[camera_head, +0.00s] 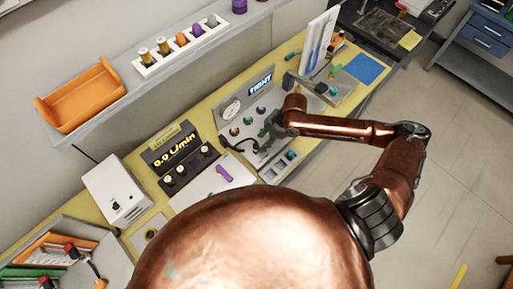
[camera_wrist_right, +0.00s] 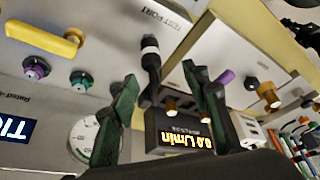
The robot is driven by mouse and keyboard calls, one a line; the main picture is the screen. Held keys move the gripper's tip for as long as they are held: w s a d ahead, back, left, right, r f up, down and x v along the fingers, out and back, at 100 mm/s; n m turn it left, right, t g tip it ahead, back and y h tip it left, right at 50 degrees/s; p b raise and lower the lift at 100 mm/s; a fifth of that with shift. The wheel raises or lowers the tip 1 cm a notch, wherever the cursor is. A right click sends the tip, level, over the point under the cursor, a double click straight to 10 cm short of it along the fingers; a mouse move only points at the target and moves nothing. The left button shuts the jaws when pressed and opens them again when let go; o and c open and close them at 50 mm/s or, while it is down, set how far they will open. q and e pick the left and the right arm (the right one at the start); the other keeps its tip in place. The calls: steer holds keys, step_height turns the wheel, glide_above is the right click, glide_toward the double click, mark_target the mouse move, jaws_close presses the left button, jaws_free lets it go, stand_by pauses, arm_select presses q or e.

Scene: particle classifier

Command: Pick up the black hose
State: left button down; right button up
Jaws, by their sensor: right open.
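The black hose (camera_head: 241,146) shows in the head view as a short dark curve beside my right gripper (camera_head: 268,131), at the front of the grey gauge panel. In the right wrist view the hose (camera_wrist_right: 150,66), with a white band, hangs from the panel near the "TEST PORT" label. It shows between the two dark green fingers of my right gripper (camera_wrist_right: 160,76), which are spread apart. I see a gap on each side of the hose, and the fingers are not closed on it. My left gripper is not in view.
The grey panel (camera_head: 244,99) has a gauge, coloured knobs and a "TIGHT" display. A flow meter (camera_head: 181,158) and a purple item (camera_head: 223,173) are to its left. A white box (camera_head: 116,190) stands further left. An orange bin (camera_head: 82,97) sits on the shelf above.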

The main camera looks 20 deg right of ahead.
mark_target(257, 145)
steer(key=x, duration=0.4)
steer(key=w+p+x, duration=0.1)
steer(key=x, duration=0.2)
steer(key=shift+w+d+f, duration=0.1)
steer(key=shift+d, duration=0.2)
steer(key=shift+c, duration=0.5)
jaws_close()
